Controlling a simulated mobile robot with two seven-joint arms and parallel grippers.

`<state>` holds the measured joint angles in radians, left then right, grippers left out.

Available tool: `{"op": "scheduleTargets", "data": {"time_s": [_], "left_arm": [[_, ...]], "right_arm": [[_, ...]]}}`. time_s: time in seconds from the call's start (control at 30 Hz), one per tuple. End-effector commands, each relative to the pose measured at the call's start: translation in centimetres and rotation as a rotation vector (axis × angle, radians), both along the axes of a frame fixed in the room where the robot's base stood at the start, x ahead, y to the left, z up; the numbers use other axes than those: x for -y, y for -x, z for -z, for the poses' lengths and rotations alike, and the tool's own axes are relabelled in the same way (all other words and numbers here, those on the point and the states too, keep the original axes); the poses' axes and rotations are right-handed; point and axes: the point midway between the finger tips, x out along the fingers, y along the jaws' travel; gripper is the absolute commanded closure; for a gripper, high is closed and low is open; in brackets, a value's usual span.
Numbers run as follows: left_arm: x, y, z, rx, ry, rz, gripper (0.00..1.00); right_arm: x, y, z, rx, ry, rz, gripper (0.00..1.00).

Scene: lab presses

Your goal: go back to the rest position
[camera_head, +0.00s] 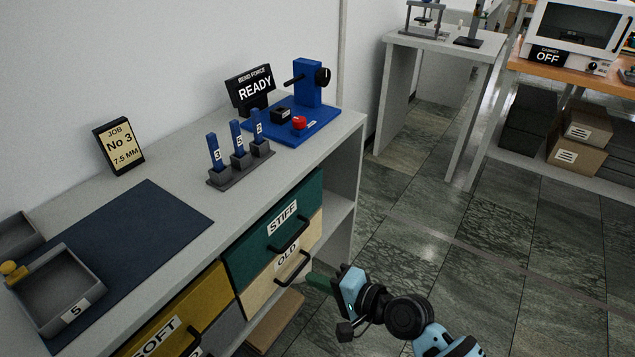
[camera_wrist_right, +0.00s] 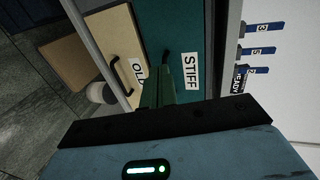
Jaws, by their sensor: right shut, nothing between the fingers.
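My right gripper (camera_head: 312,280) is in front of the bench, close to the front of the OLD drawer (camera_head: 265,298). Its green fingers are shut with nothing between them. They also show in the right wrist view (camera_wrist_right: 157,88), in front of the OLD and STIFF drawer fronts. I cannot tell whether the fingertips touch the drawer front or its handle. The STIFF drawer (camera_head: 250,250) looks shut, above the OLD drawer. My left gripper is not in view.
The bench top (camera_head: 180,160) holds a blue press (camera_head: 308,85), a READY sign (camera_head: 254,90), a rack of numbered blue strips (camera_head: 240,165), a job card (camera_head: 119,147) and a grey tray (camera_head: 60,285). Clear tiled floor (camera_head: 520,260) lies to the right.

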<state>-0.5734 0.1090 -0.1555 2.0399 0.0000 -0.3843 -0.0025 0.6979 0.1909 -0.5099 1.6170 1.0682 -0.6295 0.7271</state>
Motion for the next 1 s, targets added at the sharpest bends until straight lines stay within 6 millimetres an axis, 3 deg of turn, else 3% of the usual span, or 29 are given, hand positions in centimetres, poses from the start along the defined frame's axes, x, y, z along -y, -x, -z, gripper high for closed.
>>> {"op": "scheduleTargets", "data": {"time_s": [0.17,0.37,0.7,1.0], "left_arm": [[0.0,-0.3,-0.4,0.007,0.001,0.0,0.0],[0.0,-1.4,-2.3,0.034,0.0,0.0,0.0],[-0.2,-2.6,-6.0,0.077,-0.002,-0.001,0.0],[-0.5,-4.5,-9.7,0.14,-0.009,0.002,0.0]], "right_arm": [[0.3,0.7,0.5,0.007,0.017,0.007,1.0],[2.4,4.8,3.2,0.065,0.15,0.049,1.0],[8.6,15.5,7.1,0.202,0.539,0.078,1.0],[14.7,26.0,6.9,0.314,0.931,-0.003,1.0]]}}
